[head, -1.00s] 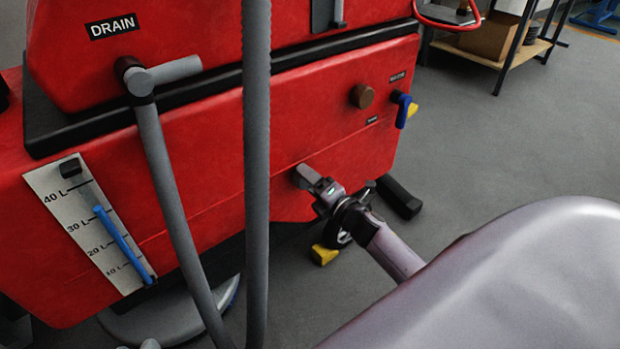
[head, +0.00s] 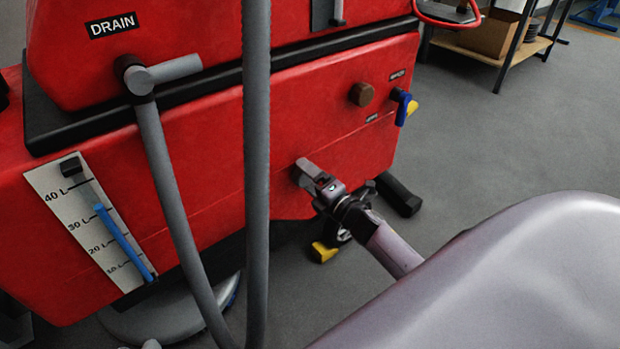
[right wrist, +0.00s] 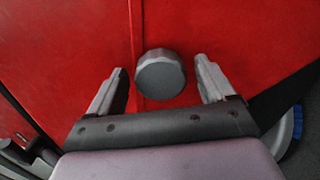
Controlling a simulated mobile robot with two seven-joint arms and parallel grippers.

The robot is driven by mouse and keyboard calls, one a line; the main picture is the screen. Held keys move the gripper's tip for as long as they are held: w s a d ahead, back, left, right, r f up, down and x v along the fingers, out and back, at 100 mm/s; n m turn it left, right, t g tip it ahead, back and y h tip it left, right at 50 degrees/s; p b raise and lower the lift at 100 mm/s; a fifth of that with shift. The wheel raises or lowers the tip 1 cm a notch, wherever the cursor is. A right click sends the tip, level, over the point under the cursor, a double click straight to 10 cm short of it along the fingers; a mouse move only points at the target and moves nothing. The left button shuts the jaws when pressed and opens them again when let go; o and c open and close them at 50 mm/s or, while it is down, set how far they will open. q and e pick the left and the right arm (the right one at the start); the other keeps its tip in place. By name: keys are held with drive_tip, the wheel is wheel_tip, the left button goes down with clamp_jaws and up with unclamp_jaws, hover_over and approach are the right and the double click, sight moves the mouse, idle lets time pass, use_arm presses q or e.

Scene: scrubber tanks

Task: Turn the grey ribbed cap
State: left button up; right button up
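The grey ribbed cap (right wrist: 160,74) shows in the right wrist view on the red tank wall, round and facing me. My right gripper (right wrist: 160,82) is open, with one finger on each side of the cap and a visible gap on both sides. I cannot tell how far the fingertips are from the wall. My left gripper is not in view.
The red scrubber tank (head: 200,175) fills the left and middle. A grey hose (head: 256,150) hangs in front of it. Grey floor (head: 490,140) is open at right.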

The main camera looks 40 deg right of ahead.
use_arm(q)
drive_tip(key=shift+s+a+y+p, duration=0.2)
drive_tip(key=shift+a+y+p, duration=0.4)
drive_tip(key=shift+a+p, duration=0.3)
use_arm(e)
drive_tip(key=s, duration=0.7)
drive_tip(key=shift+d, duration=0.25)
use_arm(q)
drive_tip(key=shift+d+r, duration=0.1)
